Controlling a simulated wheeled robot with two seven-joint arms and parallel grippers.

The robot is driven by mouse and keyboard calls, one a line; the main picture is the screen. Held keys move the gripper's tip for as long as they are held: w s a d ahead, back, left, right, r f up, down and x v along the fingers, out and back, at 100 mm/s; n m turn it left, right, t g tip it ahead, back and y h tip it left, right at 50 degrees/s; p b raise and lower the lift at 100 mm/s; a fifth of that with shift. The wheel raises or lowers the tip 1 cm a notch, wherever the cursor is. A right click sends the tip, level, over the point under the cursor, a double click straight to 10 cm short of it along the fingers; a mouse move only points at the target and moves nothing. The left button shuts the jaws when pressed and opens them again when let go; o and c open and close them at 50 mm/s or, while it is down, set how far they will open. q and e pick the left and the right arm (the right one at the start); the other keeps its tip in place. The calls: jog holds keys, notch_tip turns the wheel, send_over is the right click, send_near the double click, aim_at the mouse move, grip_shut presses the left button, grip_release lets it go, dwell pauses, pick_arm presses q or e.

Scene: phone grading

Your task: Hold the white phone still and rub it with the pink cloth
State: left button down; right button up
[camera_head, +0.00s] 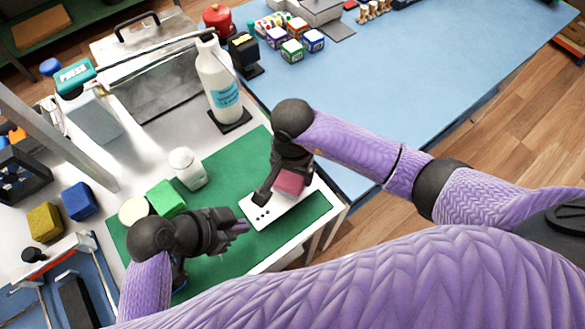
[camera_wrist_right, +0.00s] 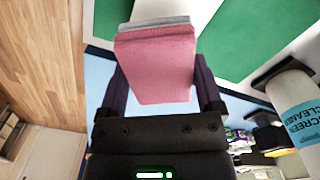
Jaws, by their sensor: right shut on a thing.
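The white phone (camera_head: 262,213) lies flat on the green mat (camera_head: 232,157), with dark camera spots near its left end. It also shows in the right wrist view (camera_wrist_right: 172,9), partly hidden behind the cloth. The pink cloth (camera_head: 290,183) is a block-like pad with a grey layer at its far end; it fills the right wrist view's middle (camera_wrist_right: 155,68). My right gripper (camera_head: 281,180) is shut on the cloth, which is over the phone and seems to touch it. My left gripper (camera_head: 240,228) is beside the phone's left end; its finger gap and any contact are unclear.
A green block (camera_head: 165,198) and a small white bottle (camera_head: 187,168) stand left of the phone. A screen cleaner bottle (camera_head: 217,85) stands behind the mat. Blue (camera_head: 78,201) and yellow (camera_head: 44,221) blocks sit far left. The blue table (camera_head: 400,105) is mostly clear.

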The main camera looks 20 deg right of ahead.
aim_at(256, 213)
pick_arm(q)
jog(key=shift+t, duration=0.3)
jog(key=w, duration=0.1)
jog(key=w+d+r, duration=0.1)
jog(key=w+d, duration=0.1)
jog(key=shift+w+r, duration=0.25)
jog(key=shift+w+d+f, duration=0.15)
jog(key=shift+d, duration=0.05)
jog(key=shift+f, duration=2.35)
jog(key=shift+r, duration=0.4)
jog(key=shift+f, duration=0.55)
jog(key=shift+f, duration=0.15)
dwell(0.7)
jog(key=shift+s+a+f, duration=0.1)
jog(key=shift+s+f, duration=0.05)
jog(key=shift+s, duration=0.1)
pick_arm(e)
jog(key=shift+f, duration=1.5)
jog(key=shift+d, duration=0.1)
